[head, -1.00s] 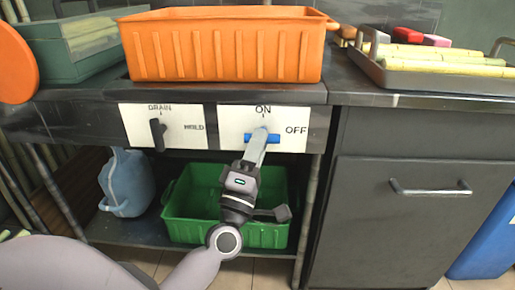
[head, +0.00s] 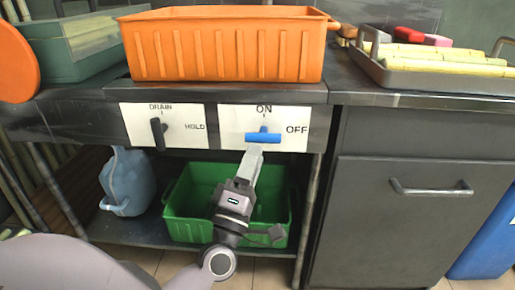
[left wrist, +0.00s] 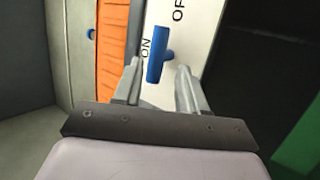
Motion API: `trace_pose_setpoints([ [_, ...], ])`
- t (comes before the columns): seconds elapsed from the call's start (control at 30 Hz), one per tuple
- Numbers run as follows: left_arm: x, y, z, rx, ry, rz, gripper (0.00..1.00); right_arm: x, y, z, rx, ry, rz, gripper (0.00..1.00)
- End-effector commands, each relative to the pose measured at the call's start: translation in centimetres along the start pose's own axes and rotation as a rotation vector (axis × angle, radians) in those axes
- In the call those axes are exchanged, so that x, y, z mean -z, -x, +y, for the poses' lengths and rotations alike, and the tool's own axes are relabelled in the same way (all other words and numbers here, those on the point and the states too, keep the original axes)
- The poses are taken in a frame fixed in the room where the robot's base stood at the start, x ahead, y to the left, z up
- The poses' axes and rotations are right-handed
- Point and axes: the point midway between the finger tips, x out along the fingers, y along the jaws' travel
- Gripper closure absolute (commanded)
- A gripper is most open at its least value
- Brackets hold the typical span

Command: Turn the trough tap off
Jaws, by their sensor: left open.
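The blue tap handle (head: 263,138) is on the white ON/OFF plate (head: 232,118) under the orange trough. Its bar lies level, in line with the OFF label on the right and crosswise to the ON label above. My left gripper (head: 255,150) is open and empty, with its fingertips just below and in front of the handle in the head view. In the left wrist view the blue handle (left wrist: 157,55) shows beyond and between the two open fingers (left wrist: 158,68). The fingers look apart from it. My right gripper is not in view.
A black handle (head: 158,133) on a DRAIN/HOLD plate is to the left. The orange trough (head: 225,50) stands above on the counter. A green crate (head: 190,210) and a blue jug (head: 127,182) are on the shelf below. A grey cabinet (head: 400,225) stands right.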

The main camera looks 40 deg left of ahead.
Motion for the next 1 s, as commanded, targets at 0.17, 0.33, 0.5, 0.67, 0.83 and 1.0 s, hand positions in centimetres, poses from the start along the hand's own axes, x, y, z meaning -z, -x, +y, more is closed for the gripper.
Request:
trace_pose_setpoints([
  [0.17,0.0,2.4,0.0,0.001,-0.001,-0.001,0.58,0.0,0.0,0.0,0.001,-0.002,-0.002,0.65],
  [0.33,0.0,3.4,0.1,-0.002,0.001,0.000,0.58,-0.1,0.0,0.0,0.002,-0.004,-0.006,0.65],
  [0.5,0.0,3.5,0.1,-0.002,0.001,0.000,0.58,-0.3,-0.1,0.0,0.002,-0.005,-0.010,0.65],
  [0.67,0.0,3.5,0.1,-0.002,0.001,0.001,0.58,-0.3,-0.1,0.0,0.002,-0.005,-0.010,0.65],
  [0.83,0.0,3.5,0.1,-0.002,0.001,0.001,0.58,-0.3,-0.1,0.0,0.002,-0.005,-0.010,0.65],
  [1.0,0.2,2.9,0.9,-0.002,0.001,0.001,0.58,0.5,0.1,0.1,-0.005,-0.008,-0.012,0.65],
])
